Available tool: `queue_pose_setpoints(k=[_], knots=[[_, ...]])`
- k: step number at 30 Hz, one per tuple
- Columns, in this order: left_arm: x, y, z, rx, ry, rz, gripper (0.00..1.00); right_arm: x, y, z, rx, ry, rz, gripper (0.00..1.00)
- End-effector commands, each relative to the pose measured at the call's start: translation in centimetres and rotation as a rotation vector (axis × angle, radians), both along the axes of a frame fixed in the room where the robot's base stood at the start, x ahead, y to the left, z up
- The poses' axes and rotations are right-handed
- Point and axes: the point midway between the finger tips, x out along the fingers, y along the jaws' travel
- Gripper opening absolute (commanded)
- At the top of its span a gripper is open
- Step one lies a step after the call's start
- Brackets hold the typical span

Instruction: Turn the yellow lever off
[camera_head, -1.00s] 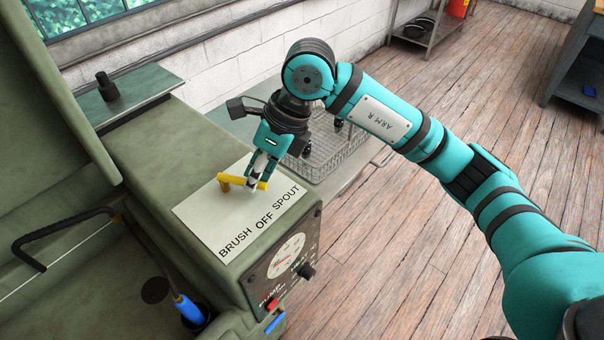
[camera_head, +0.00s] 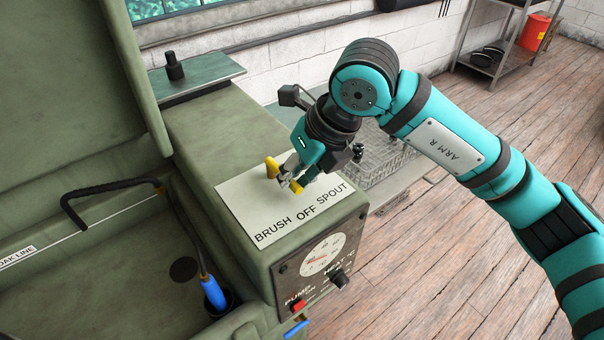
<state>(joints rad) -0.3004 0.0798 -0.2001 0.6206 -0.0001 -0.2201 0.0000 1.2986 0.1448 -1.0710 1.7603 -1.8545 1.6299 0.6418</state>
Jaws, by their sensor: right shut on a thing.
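The yellow lever (camera_head: 272,168) is on the white label plate (camera_head: 236,196) on top of the green machine. The plate reads BRUSH, OFF, SPOUT. The lever slants from its upper-left end down to the right, its near end (camera_head: 297,187) toward the gap between OFF and SPOUT. My right gripper (camera_head: 289,182) comes down from the upper right and is shut on the lever; its fingers hide the lever's middle. My left gripper is out of view.
A wire basket (camera_head: 375,168) stands behind my right wrist. The machine's front panel has a dial (camera_head: 322,254), a black heat knob (camera_head: 340,279) and a red pump switch (camera_head: 297,306). A blue-handled brush (camera_head: 213,292) stands at the basin's near right.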

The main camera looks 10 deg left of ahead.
Motion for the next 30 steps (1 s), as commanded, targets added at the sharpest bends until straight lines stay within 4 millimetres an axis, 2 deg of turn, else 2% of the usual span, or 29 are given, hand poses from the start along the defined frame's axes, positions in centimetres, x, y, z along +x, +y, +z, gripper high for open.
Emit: queue_pose_setpoints(k=[7, 8, 12, 13, 23, 26, 30], knots=[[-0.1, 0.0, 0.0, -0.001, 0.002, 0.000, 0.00, 0.0, 0.0, 0.1, 0.003, -0.001, 0.000, 0.00], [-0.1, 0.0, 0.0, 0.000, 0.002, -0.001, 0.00, 0.0, 0.0, 0.1, 0.003, -0.002, 0.001, 0.18], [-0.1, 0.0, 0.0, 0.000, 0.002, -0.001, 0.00, 0.0, 0.0, 0.1, 0.002, -0.001, 0.001, 0.36], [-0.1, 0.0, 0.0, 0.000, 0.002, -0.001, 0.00, 0.0, 0.0, 0.1, 0.002, -0.001, 0.001, 0.38], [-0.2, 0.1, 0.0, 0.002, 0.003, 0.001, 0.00, 0.0, -0.2, 0.5, 0.001, -0.001, 0.001, 0.38], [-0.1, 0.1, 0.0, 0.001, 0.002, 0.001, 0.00, -0.1, -0.8, 1.7, 0.000, -0.005, 0.000, 0.38], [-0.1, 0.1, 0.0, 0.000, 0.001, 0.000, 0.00, -0.4, -1.9, 4.3, 0.001, -0.005, 0.000, 0.38]])
